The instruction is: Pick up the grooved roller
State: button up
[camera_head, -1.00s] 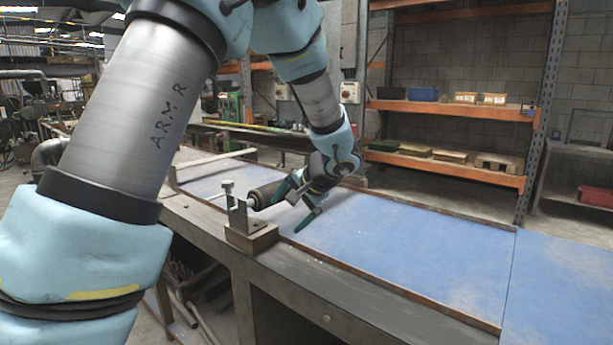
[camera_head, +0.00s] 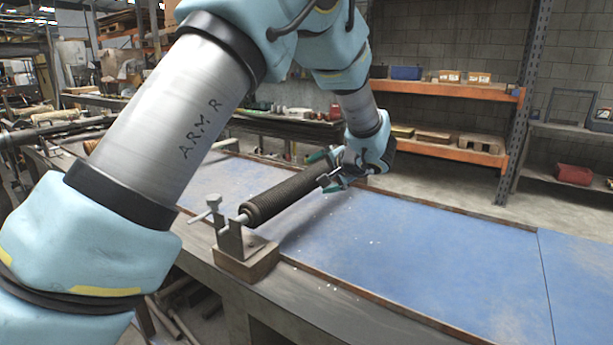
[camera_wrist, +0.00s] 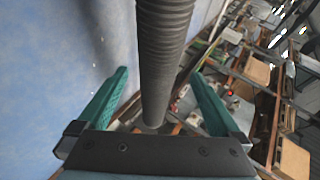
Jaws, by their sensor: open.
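The grooved roller (camera_head: 284,195) is a dark, ribbed cylinder lying across the blue table, raised above it. Its near shaft end rests in a metal bracket (camera_head: 234,243) on a block at the table's front edge. My gripper (camera_head: 326,168) is at the roller's far part. In the wrist view the roller (camera_wrist: 163,60) runs down from the top between the two green fingers of my gripper (camera_wrist: 157,88). The fingers are open, with a gap on both sides of the roller. The roller's far end support is hidden behind my gripper in the head view.
The blue tabletop (camera_head: 430,230) is clear to the right of the roller. A raised rim (camera_head: 350,292) runs along its front edge. Shelves (camera_head: 450,150) with boxes stand behind. A bench (camera_head: 285,122) with small items stands at the back.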

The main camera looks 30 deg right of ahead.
jog(key=shift+p+x, duration=0.35)
jog(key=shift+x, duration=0.85)
jog(key=p+x, duration=0.3)
jog(key=x, duration=0.1)
jog(key=shift+w+f+p, duration=0.1)
jog(key=shift+w+p, duration=0.05)
jog(key=shift+p, duration=0.15)
jog(key=shift+w+f, duration=0.25)
jog(key=shift+f, duration=0.05)
grip_shut()
jog(key=shift+r, duration=0.2)
